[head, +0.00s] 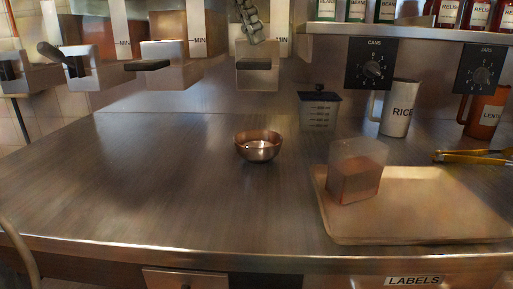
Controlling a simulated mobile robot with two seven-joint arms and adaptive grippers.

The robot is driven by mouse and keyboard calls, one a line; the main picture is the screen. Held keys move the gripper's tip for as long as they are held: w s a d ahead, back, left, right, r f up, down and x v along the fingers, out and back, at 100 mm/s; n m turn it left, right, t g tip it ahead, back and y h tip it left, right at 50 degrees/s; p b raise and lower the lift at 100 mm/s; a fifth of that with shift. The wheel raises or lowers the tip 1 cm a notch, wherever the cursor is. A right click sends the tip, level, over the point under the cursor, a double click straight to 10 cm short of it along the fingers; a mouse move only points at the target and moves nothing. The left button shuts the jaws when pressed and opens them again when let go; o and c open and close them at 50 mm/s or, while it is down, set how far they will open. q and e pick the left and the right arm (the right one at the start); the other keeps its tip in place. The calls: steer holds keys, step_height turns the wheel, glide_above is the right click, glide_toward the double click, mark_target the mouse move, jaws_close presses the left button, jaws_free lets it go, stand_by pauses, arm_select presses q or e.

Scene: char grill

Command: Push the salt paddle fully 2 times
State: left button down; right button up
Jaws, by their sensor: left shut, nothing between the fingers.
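A row of wall dispensers hangs at the top left, each with a dark paddle. No salt label is readable, so I cannot tell from lettering which paddle is salt. My left gripper (251,34) is shut and empty, fingers down, in front of the dispenser whose paddle (257,64) is at top centre. Its tips are a little above that paddle and look apart from it. A copper bowl (258,154) stands on the counter below this dispenser; a pale patch inside may be contents or a reflection. My right gripper is out of view.
Other paddles (147,65) (74,62) are to the left. The left counter is clear.

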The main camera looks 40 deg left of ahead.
arm_select(q)
steer(key=shift+r, duration=2.5)
